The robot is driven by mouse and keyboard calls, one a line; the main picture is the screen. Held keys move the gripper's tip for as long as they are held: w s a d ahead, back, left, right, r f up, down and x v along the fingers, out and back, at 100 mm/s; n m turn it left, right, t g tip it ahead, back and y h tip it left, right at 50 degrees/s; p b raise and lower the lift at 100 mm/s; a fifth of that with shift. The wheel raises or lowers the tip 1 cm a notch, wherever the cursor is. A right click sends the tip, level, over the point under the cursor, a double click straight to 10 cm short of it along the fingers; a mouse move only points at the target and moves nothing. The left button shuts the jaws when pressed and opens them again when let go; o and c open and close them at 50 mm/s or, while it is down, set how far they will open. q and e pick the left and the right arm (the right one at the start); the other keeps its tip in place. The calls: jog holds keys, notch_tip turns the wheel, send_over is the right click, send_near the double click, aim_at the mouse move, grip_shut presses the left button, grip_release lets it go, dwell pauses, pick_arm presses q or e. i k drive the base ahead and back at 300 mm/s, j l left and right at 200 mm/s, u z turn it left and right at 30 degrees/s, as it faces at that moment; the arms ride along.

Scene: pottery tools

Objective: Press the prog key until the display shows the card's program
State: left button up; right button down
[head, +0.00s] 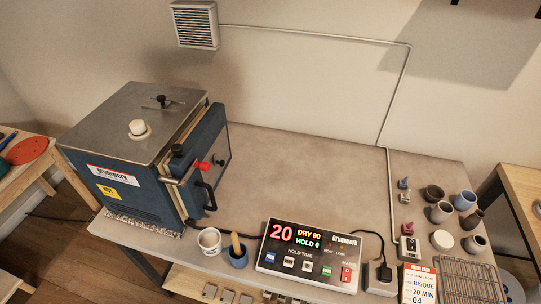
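The controller box (308,256) lies on the front of the table with its dark panel facing up. Its display (295,235) shows a large red 20, with DRY 90 in yellow and HOLD 0 in green. Below it is a row of keys: a blue key (270,258) at the left, two white keys, a green key (326,271) and a red switch (346,275) at the right. The key labels are too small to read surely. The card (418,284) stands at the front right and reads BISQUE, 20 MIN, 04. Neither gripper is in view.
A blue kiln (125,190) stands at the left, with a handle on its side. A white cup (209,241) and a blue cup (238,257) holding a wooden tool stand left of the controller. Several small pots and a wire rack (466,279) are at the right. The table's middle is clear.

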aim_at(269, 258)
jog(key=i+j, duration=0.1)
jog(key=j, duration=0.35)
jog(key=i+j, duration=0.1)
jog(key=j, duration=0.3)
jog(key=i+j, duration=0.1)
jog(key=j, duration=0.35)
jog(key=z, duration=0.05)
